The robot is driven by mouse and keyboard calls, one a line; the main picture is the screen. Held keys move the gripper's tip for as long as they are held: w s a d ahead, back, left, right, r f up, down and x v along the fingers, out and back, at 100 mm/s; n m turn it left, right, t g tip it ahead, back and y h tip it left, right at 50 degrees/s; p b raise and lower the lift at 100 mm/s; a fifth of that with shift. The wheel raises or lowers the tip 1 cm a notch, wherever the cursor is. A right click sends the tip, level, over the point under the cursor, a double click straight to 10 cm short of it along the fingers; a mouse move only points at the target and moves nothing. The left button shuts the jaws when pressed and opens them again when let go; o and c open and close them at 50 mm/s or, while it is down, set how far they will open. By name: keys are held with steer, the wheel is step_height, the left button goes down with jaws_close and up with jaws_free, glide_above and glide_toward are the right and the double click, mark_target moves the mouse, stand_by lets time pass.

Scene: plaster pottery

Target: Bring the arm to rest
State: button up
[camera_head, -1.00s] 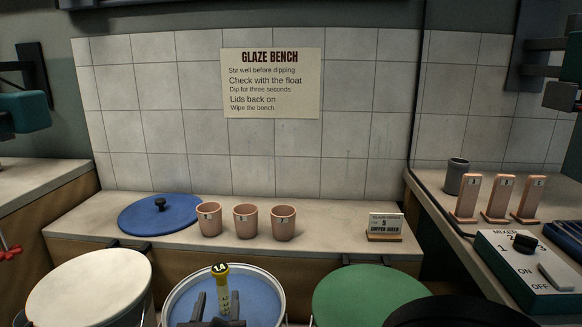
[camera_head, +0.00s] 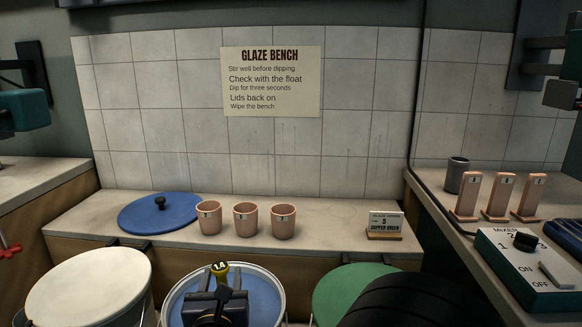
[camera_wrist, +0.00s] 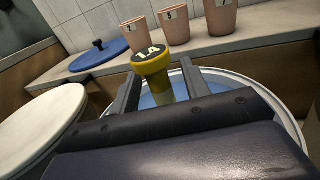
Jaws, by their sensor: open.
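My gripper (camera_head: 222,277) is in front of the open bucket of blue glaze (camera_head: 262,290), at the bottom middle of the head view. In the wrist view its two fingers (camera_wrist: 158,88) point forward and stand apart. A float with a yellow top marked 1.4 (camera_head: 220,268) stands in the bucket. In the wrist view the float (camera_wrist: 152,68) shows between and beyond the fingers, its lower part hidden. I cannot tell whether the fingers touch it. My arm covers part of the bucket.
A cream-lidded bucket (camera_head: 88,288) stands left of the blue one and a green-lidded bucket (camera_head: 340,290) right. The bench behind holds a blue lid (camera_head: 160,214), three pink cups (camera_head: 245,218) and a sign card (camera_head: 385,225). A mixer control box (camera_head: 530,270) sits at right.

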step_height(320, 180, up, 2)
steer(key=shift+s+r+p, duration=0.1)
steer(key=shift+p, duration=0.95)
step_height(320, 180, up, 12)
steer(key=p, duration=1.6)
